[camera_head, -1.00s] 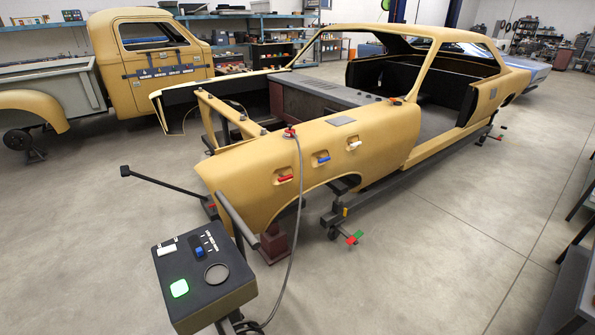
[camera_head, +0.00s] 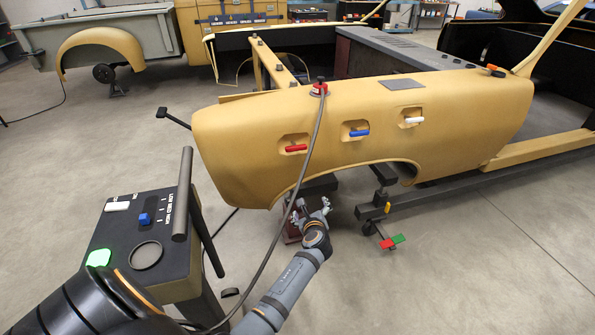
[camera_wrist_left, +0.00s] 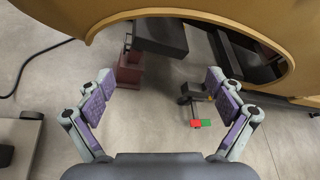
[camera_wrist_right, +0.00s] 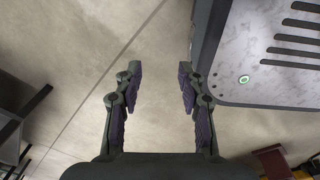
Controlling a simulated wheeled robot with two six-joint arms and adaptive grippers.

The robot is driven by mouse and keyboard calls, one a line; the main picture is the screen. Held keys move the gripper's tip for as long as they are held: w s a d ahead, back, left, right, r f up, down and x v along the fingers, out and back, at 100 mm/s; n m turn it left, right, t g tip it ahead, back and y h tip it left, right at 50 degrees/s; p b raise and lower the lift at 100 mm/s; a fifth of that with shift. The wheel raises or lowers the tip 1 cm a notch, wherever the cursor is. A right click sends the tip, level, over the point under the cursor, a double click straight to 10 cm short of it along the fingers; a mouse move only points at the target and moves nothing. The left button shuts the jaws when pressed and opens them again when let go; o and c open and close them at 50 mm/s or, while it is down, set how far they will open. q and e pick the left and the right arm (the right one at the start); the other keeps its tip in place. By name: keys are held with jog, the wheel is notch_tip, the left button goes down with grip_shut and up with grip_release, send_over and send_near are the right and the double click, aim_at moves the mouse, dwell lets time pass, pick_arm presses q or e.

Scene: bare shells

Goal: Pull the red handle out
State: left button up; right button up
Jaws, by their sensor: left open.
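The red handle (camera_head: 296,149) sits in a shallow recess on the side of the tan fender (camera_head: 235,150), leftmost in a row with a blue handle (camera_head: 358,133) and a white handle (camera_head: 411,121). My left gripper (camera_head: 312,207) is below the red handle and slightly right of it, apart from it, near the wheel arch. In the left wrist view my left gripper (camera_wrist_left: 160,78) is open and empty, facing the arch's lower edge; the red handle is not in that view. My right gripper (camera_wrist_right: 160,70) is open and empty over bare floor.
A control box (camera_head: 165,232) with a green button and an upright dark bar stands at the left. A grey cable (camera_head: 300,180) hangs from the fender top, passing just right of the red handle. A stand with red and green grips (camera_head: 391,243) is under the body.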

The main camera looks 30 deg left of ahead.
pick_arm(q)
notch_tip(320, 180, up, 7)
jog(key=w+a+m+t+y+b, duration=0.1)
jog(key=w+a+m+y, duration=0.1)
jog(key=m+y+b, duration=0.1)
jog(key=y, duration=0.2)
send_near(297, 150)
jog(key=x, duration=1.1)
jog(key=shift+w+a, duration=0.15)
jog(key=shift+a, duration=0.1)
pick_arm(e)
jog(key=f, duration=0.1)
jog(key=w+f, duration=0.1)
jog(key=f, duration=0.2)
jog(key=shift+w+d+f, duration=0.2)
jog(key=shift+w+d, duration=0.1)
jog(key=shift+w, duration=0.1)
